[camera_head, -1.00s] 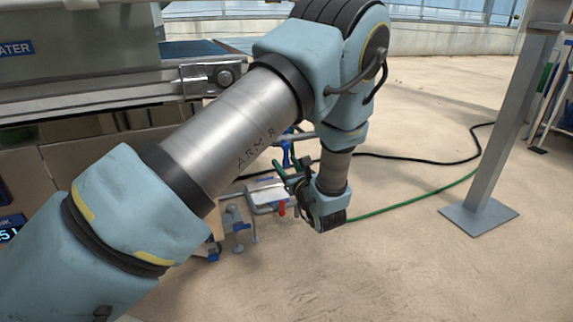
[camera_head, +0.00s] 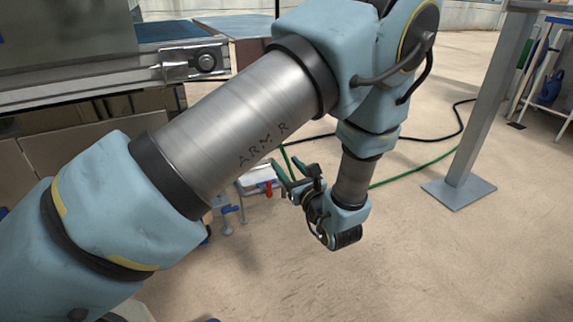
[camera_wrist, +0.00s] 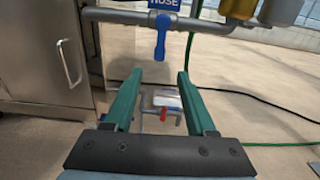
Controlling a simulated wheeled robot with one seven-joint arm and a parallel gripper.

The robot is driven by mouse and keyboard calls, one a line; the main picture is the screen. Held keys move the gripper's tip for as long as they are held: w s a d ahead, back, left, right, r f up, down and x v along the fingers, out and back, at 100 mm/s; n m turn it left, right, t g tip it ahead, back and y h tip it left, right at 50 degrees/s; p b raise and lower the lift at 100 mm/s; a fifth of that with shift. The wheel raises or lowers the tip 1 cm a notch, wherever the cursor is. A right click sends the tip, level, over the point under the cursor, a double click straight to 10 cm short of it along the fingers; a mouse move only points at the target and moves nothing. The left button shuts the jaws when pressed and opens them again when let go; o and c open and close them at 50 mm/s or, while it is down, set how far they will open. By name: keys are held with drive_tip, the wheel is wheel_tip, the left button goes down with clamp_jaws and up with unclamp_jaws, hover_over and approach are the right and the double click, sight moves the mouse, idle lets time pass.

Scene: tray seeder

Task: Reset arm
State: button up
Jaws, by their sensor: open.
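My arm reaches across the head view from the lower left, bends at the top, and hangs down at the centre right. My gripper (camera_head: 278,168) is at its lower end, with green fingers pointing up and left. In the wrist view my gripper (camera_wrist: 160,82) shows two green fingers spread apart with nothing between them. Beyond the fingertips is a pipe with a blue valve handle (camera_wrist: 162,35). The fingers look clear of it. A red-handled valve (camera_wrist: 164,114) shows lower down between the fingers.
A conveyor (camera_head: 190,62) stands at the upper left. A grey post (camera_head: 485,110) on a floor plate stands at the right. A green hose (camera_head: 415,165) and black cable (camera_head: 462,118) lie on the floor. A steel cabinet (camera_wrist: 40,60) is left in the wrist view. Open floor lies lower right.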

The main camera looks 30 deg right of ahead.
drive_tip(key=w+a+r+n+g+y, duration=0.1)
drive_tip(key=w+a+n+g+y, duration=0.25)
drive_tip(key=a, duration=0.45)
drive_tip(key=w+a+r+n+g+y, duration=0.1)
drive_tip(key=w+a+n+g+y, duration=0.1)
drive_tip(key=a+n+y, duration=0.45)
drive_tip(key=w+a+r+n+g+y, duration=0.1)
drive_tip(key=w+a+n+g, duration=0.1)
drive_tip(key=a, duration=0.7)
drive_tip(key=s+a+r+n+g+h, duration=0.1)
drive_tip(key=s+a+n+g+h, duration=0.3)
drive_tip(key=a+n, duration=0.35)
drive_tip(key=s+a+n+g+h, duration=0.1)
drive_tip(key=s+a+n+g, duration=0.3)
drive_tip(key=a+n+g, duration=0.4)
wheel_tip(320, 180, up, 37)
drive_tip(key=w+a+n+t+h+p, duration=0.1)
drive_tip(key=n+t+h+p, duration=0.2)
drive_tip(key=p, duration=3)
drive_tip(key=n+h, duration=0.1)
drive_tip(key=n, duration=0.4)
drive_tip(key=shift+w+a+r, duration=0.15)
drive_tip(key=shift+w+a, duration=0.1)
drive_tip(key=shift+a, duration=0.05)
